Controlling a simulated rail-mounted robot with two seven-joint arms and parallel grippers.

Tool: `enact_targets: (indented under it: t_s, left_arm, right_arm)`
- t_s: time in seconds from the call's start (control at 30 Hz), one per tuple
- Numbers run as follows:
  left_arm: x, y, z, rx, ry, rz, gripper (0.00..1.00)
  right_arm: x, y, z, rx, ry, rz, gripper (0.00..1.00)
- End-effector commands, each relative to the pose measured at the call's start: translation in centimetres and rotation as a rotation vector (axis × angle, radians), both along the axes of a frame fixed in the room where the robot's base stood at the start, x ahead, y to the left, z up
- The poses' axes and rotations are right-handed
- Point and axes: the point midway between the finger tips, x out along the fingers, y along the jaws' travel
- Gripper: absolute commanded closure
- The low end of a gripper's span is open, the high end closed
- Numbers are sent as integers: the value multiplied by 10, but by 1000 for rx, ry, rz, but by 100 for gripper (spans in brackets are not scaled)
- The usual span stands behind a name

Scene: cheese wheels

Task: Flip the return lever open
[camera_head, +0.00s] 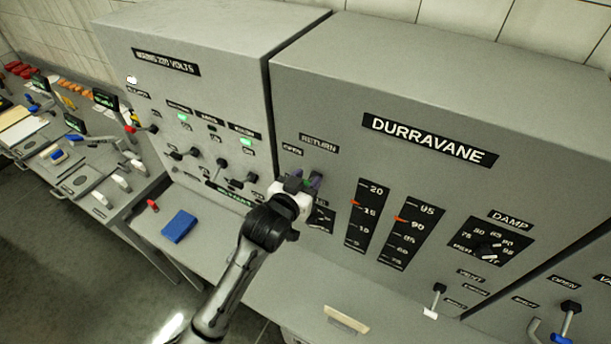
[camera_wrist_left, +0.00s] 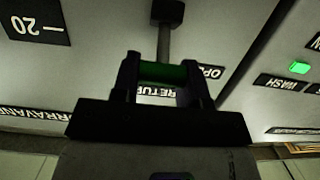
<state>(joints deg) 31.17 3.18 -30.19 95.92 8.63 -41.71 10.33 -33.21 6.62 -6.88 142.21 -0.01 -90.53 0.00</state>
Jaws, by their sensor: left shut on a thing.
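The return lever sits on the grey DURRAVANE cabinet, below the black RETURN label (camera_head: 319,143). In the left wrist view, which shows the panel upside down, the lever has a dark pivot, a grey shaft (camera_wrist_left: 164,42) and a green grip (camera_wrist_left: 163,73). My left gripper (camera_head: 302,182) is at the lever in the head view, covering most of it. In the wrist view the left gripper (camera_wrist_left: 163,82) has its two fingers on either end of the green grip, shut on it. The OPEN label (camera_head: 292,150) lies left of the lever. My right gripper is not in view.
Two gauges with red pointers (camera_head: 400,219) and a DAMP dial (camera_head: 487,249) are right of the lever. Another cabinet (camera_head: 200,90) with several small levers stands left. A blue block (camera_head: 179,226) lies on the ledge, and a small lever (camera_head: 437,297) stands out at lower right.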

Motion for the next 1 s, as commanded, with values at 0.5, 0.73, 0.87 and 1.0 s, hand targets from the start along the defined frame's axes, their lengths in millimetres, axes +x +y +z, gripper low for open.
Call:
enact_targets:
  t_s: [0.5, 0.73, 0.87, 1.0]
  left_arm:
    - [0, 0, 0, -1, -2, 0, 34]
    - [-2, 1, 0, -1, -3, 0, 34]
    - [-13, 7, 1, -1, -3, 0, 34]
    - [-33, 18, 4, -2, -4, 0, 34]
  right_arm:
    - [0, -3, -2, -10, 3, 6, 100]
    - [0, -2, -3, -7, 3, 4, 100]
    - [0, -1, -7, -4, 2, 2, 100]
    - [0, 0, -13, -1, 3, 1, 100]
